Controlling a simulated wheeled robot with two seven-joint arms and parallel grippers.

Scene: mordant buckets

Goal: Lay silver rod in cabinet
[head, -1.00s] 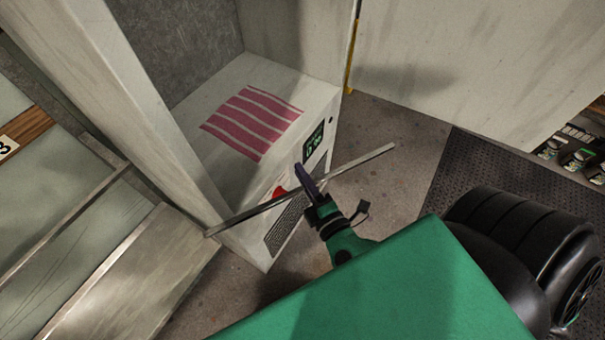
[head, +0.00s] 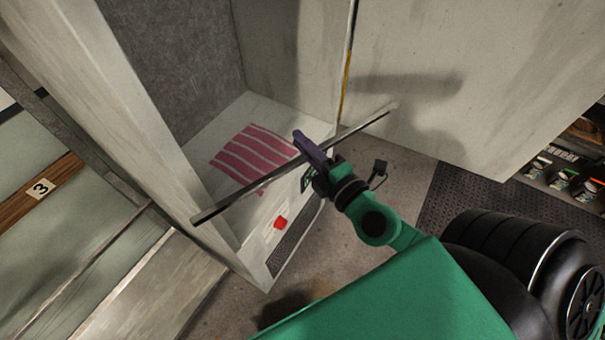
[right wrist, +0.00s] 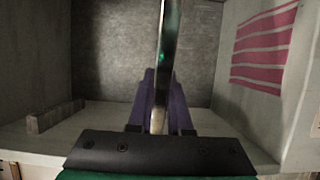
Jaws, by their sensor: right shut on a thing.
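The silver rod (head: 250,188) is a long thin bar, held slantwise in front of the cabinet (head: 185,90). Its left end overlaps the cabinet's left front post and its right end overlaps the pale panel at the right. My right gripper (head: 306,147), with purple fingers, is shut on the rod near its middle. In the right wrist view the rod (right wrist: 165,60) runs up from between the fingers (right wrist: 160,108). The cabinet is open, with a grey back wall and a pale floor. My left gripper is out of view.
A pink-and-white striped patch (head: 250,155) lies on the cabinet floor. A red button (head: 281,222) is on the cabinet's lower front. A large pale panel (head: 440,80) stands at the right.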

